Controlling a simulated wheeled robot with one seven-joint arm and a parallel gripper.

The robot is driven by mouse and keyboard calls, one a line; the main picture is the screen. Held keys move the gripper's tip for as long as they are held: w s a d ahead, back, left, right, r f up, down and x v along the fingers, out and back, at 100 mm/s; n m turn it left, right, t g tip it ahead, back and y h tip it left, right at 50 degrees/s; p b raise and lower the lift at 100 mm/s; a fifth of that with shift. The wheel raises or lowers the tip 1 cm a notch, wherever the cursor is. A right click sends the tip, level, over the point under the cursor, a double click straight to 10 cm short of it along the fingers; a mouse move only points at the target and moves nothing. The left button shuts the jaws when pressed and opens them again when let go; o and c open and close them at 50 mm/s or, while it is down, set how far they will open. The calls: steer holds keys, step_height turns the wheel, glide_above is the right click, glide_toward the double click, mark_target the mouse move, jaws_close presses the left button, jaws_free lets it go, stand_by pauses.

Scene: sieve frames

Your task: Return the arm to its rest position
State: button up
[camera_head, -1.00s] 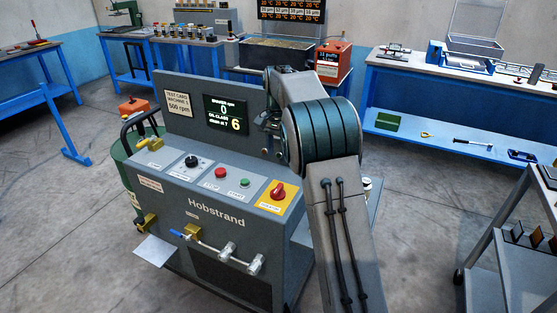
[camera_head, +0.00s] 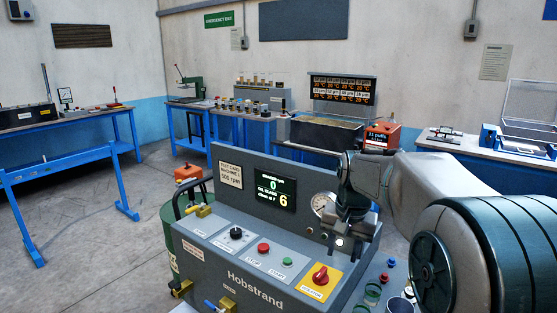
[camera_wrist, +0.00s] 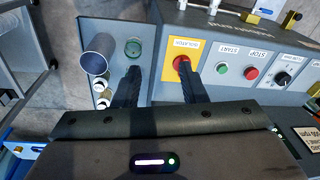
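My arm reaches in from the right of the head view, its large green-banded joint (camera_head: 432,262) close to the camera. My gripper (camera_wrist: 158,72) shows in the wrist view with its two dark fingers apart and nothing between them. It points down over the right end of the grey Hobstrand machine (camera_head: 258,285). One fingertip overlaps the red isolator knob (camera_wrist: 181,62) in the wrist view; I cannot tell whether they touch. In the head view the wrist (camera_head: 358,185) hangs above the machine's right end, and the fingertips are hard to make out.
A side shelf beside the machine holds a grey cup (camera_wrist: 96,52), a green-rimmed jar (camera_wrist: 133,49) and small capped bottles. The machine's display (camera_head: 276,192) reads 0 and 6. Blue benches (camera_head: 68,128) line the walls.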

steer(key=s+f+n, duration=0.2)
steer(key=s, duration=0.9)
steer(key=s+f+n+t, duration=0.1)
steer(key=s+f+n, duration=0.1)
steer(key=s, duration=0.9)
steer(key=shift+f, duration=0.7)
